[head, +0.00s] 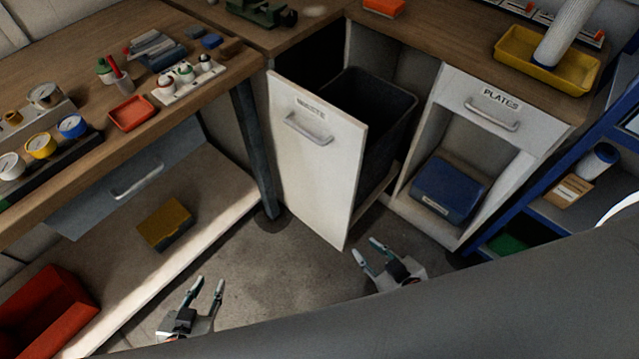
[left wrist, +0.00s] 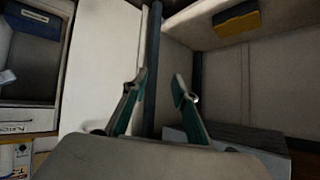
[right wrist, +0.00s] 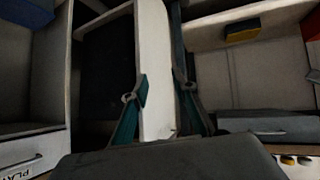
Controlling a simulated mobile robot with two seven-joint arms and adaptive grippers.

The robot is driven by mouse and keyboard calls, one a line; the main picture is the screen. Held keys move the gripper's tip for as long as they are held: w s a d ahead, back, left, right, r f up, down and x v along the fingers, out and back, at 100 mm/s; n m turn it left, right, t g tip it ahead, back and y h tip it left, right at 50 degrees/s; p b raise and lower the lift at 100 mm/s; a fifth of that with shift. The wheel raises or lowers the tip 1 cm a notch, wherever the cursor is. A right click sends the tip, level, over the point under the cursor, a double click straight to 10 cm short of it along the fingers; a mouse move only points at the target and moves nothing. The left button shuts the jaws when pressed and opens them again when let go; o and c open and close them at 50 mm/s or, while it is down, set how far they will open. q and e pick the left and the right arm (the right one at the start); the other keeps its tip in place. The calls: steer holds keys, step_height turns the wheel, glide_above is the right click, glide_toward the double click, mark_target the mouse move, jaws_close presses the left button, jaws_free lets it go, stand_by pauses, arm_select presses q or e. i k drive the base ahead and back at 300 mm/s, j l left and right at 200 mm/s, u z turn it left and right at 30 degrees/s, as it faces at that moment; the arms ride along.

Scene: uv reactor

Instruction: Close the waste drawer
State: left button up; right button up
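The waste drawer (head: 314,160) has a tall white front labelled WASTE with a bar handle (head: 308,129). It is pulled out from the corner cabinet, and a black bin (head: 388,112) stands behind its front. The drawer front also shows in the left wrist view (left wrist: 95,70) and the right wrist view (right wrist: 154,70). My left gripper (head: 207,287) is open and empty, low and to the left of the drawer front. My right gripper (head: 368,254) is open and empty, just right of the front's lower corner in the head view. Neither visibly touches the drawer.
A workbench (head: 222,82) with cups and trays stands at the left, with a grey drawer and a low shelf under it. A dark table leg (head: 252,150) is close left of the waste drawer. The PLATES drawer (head: 495,108) is at the right. Floor (head: 270,270) before the drawer is clear.

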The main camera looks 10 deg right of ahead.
mark_target(338, 142)
steer(key=i+l+u, duration=0.1)
steer(key=i+l, duration=0.15)
steer(key=l, duration=0.15)
steer(key=i+l+u, duration=0.1)
steer(key=l, duration=0.6)
steer(key=k+l+z, duration=0.15)
steer(key=l, duration=0.25)
steer(key=k+j, duration=0.05)
